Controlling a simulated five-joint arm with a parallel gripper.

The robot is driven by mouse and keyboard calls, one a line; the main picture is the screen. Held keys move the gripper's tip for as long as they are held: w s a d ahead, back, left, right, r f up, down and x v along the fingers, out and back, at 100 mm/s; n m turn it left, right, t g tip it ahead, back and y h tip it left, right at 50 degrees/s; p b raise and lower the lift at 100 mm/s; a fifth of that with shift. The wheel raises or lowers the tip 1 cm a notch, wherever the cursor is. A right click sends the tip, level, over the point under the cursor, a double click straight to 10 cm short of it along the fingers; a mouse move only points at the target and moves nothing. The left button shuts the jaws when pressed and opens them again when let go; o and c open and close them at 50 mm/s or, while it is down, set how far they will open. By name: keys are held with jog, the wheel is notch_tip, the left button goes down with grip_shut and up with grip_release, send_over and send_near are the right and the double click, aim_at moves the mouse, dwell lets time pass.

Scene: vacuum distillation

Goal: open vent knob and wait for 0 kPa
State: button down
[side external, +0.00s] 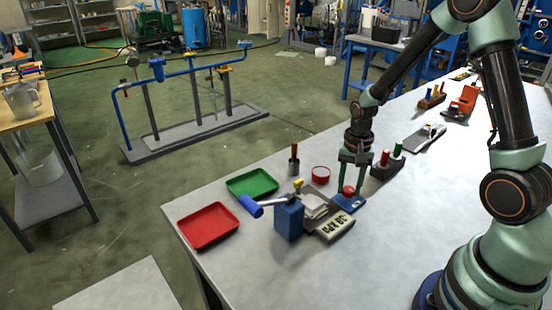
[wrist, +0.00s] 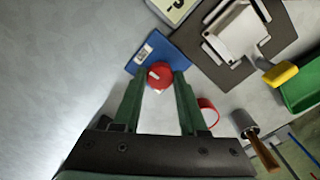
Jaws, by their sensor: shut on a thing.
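The red vent knob (side external: 348,191) sits on a small blue base (side external: 352,204) near the middle of the bench. In the wrist view the knob (wrist: 159,75) shows a pale pointer mark on its top, and its blue base (wrist: 148,50) has a white label. My gripper (side external: 354,187) points down over the knob, its two green fingers shut on the knob's sides; it also shows in the wrist view (wrist: 159,82). A grey display (side external: 336,226) beside the base shows dark characters with a kPa unit; the number is too small to read surely.
A blue box (side external: 289,220) and a blue-handled lever (side external: 253,206) stand left of the display. Red (side external: 208,226) and green (side external: 252,184) trays lie farther left. A rack with red and green handles (side external: 387,164) stands close behind my gripper.

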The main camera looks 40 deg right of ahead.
jog(key=n, duration=0.8)
jog(key=shift+n, duration=0.4)
jog(key=n, duration=0.4)
jog(key=shift+n, duration=2.3)
jog(key=shift+c, duration=2.2)
grip_release()
